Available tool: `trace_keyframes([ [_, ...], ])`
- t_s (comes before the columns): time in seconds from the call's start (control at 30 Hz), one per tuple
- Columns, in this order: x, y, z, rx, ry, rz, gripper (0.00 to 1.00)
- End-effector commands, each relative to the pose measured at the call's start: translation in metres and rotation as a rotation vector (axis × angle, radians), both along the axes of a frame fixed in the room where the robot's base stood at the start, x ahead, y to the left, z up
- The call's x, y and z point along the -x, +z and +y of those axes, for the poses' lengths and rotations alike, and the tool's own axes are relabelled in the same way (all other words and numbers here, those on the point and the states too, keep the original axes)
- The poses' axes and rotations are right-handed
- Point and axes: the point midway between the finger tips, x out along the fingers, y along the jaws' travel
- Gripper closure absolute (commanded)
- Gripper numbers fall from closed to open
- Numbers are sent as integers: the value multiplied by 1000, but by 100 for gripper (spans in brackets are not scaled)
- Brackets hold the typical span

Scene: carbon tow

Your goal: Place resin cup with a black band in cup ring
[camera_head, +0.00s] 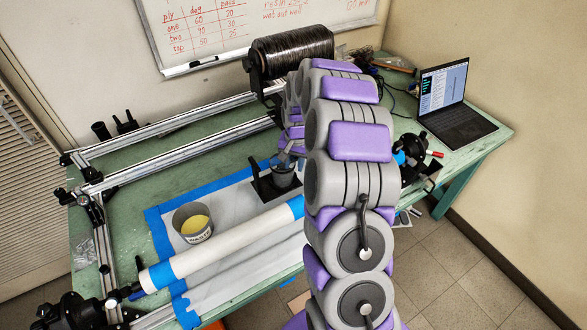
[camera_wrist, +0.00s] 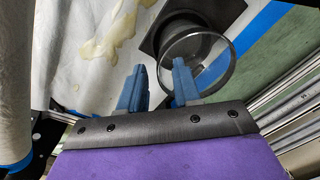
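A clear round cup (camera_wrist: 222,88) sits at the black square holder (camera_wrist: 228,12) in the wrist view. In the head view the cup (camera_head: 283,174) looks grey and upright at the black holder (camera_head: 262,187). In the head view my arm hides most of the gripper.
A grey cup labelled as waste (camera_head: 193,224) holds yellow resin to the left. A white tube with blue tape (camera_head: 230,240) lies in front of the holder. Metal rails (camera_head: 170,155) and a black tow spool (camera_head: 292,52) stand behind. A laptop (camera_head: 452,105) is at the right.

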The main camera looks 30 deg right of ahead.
Motion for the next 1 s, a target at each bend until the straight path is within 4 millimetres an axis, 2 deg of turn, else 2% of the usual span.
trace_keyframes([
  [0.03,0,15,-1,2,0,-5,68],
  [0.1,1,29,-1,1,0,-3,68],
  [0.3,2,62,-2,1,0,-3,68],
  [0.57,6,74,2,-1,11,2,68],
  [0.77,32,101,37,-10,104,12,68],
  [1.0,88,139,90,-16,262,40,68],
])
